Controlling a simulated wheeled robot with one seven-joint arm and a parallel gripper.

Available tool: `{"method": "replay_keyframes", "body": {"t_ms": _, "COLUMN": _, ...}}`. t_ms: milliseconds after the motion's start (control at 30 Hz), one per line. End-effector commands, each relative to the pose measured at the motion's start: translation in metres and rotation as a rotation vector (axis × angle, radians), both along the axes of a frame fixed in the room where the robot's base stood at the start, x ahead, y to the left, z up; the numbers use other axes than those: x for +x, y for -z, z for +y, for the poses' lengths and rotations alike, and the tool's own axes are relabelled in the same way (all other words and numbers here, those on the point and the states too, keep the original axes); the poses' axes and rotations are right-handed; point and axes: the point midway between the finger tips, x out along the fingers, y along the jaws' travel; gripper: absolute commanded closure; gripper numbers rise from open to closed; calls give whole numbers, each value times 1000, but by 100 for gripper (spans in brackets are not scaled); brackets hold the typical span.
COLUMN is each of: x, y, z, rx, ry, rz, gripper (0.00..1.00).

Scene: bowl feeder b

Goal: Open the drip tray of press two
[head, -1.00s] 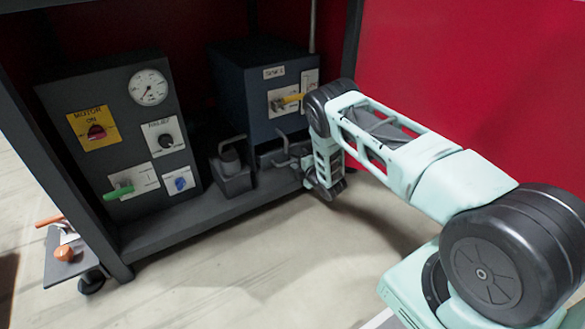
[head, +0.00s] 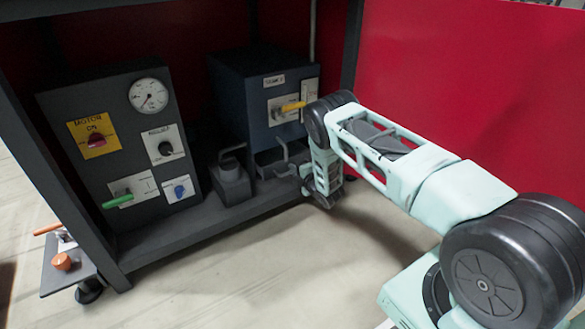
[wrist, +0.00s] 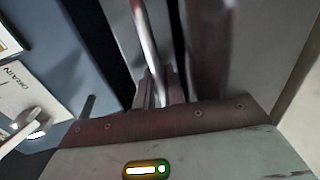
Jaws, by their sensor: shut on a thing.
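The drip tray (head: 268,172) is a dark shallow drawer low in the front of the dark blue press box (head: 236,100). It stands partly out, with a dark gap above it. Its grey bar handle shows in the wrist view (wrist: 147,40), running down between my fingers. My gripper (wrist: 160,92) is shut on this handle. In the head view my gripper (head: 298,172) is at the tray front, with the fingertips partly hidden by the wrist.
A small dark block with a bent handle (head: 231,178) stands close left. A control panel (head: 125,130) with knobs and a gauge is further left. The floor (head: 260,260) in front is clear.

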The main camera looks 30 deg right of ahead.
Motion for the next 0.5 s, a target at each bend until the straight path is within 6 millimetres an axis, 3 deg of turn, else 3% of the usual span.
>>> {"method": "replay_keyframes", "body": {"t_ms": 300, "x": -68, "y": -4, "z": -2, "rx": 0, "ry": -1, "rz": 12, "gripper": 100}}
{"method": "replay_keyframes", "body": {"t_ms": 500, "x": -96, "y": -2, "z": -3, "rx": 1, "ry": 0, "rz": 8, "gripper": 100}}
